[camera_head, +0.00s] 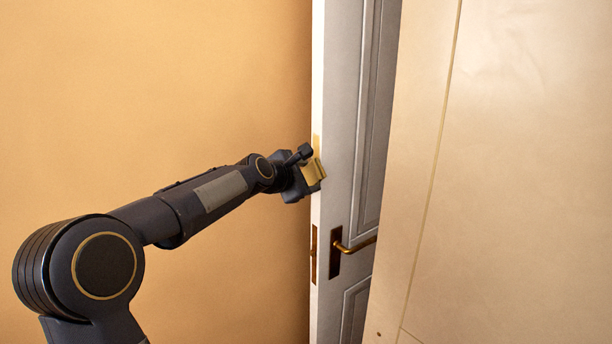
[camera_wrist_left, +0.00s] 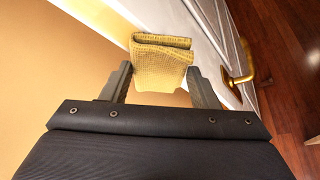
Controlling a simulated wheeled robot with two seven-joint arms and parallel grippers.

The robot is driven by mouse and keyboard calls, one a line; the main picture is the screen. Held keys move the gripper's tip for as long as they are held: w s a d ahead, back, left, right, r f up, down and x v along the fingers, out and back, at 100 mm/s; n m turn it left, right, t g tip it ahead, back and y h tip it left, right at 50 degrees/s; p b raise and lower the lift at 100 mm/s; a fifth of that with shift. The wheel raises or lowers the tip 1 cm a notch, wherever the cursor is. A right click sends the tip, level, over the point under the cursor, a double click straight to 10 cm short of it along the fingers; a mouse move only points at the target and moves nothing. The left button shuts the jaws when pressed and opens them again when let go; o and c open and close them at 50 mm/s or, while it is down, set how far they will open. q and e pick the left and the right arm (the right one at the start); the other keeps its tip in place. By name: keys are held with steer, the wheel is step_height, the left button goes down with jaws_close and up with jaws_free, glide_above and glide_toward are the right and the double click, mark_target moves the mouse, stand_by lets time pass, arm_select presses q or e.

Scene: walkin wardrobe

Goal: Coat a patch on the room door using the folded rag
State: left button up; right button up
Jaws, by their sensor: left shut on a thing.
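The room door (camera_head: 345,130) is a white panelled door seen nearly edge-on in the head view; its face and edge also show in the left wrist view (camera_wrist_left: 205,30). A yellowish patch (camera_head: 316,143) shows on the door's edge just above my gripper. My left gripper (camera_head: 308,172) is at the door's edge, above the handle. It is shut on the folded rag (camera_wrist_left: 160,62), a tan woven cloth that also shows in the head view (camera_head: 314,171). The rag is at or very near the door edge; exact contact is hard to tell. My right gripper is not in view.
A brass door handle (camera_head: 355,245) sticks out below and right of my gripper. A latch plate (camera_head: 313,254) is on the door edge. A plain orange-tan wall (camera_head: 150,90) fills the left, and a pale panel (camera_head: 510,180) stands close on the right. Dark wooden floor (camera_wrist_left: 285,60) shows in the wrist view.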

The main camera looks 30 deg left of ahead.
arm_select(q)
steer(key=shift+s+a+f+b, duration=0.1)
steer(key=shift+s+a+b, duration=0.2)
steer(key=shift+s+b, duration=0.25)
steer(key=shift+s+a+b, duration=0.35)
steer(key=shift+s+b, duration=0.1)
steer(key=shift+s, duration=0.25)
steer(key=shift+s+a+b, duration=0.3)
steer(key=shift+s+b, duration=0.1)
steer(key=shift+s, duration=0.35)
steer(key=shift+s+a+b, duration=0.35)
steer(key=shift+s+b, duration=0.1)
steer(key=shift+s, duration=0.25)
steer(key=shift+s+a+b, duration=0.35)
steer(key=shift+s+b, duration=0.05)
steer(key=shift+s, duration=0.3)
steer(key=shift+s+a+b, duration=0.3)
steer(key=shift+s+b, duration=0.1)
steer(key=shift+s, duration=0.25)
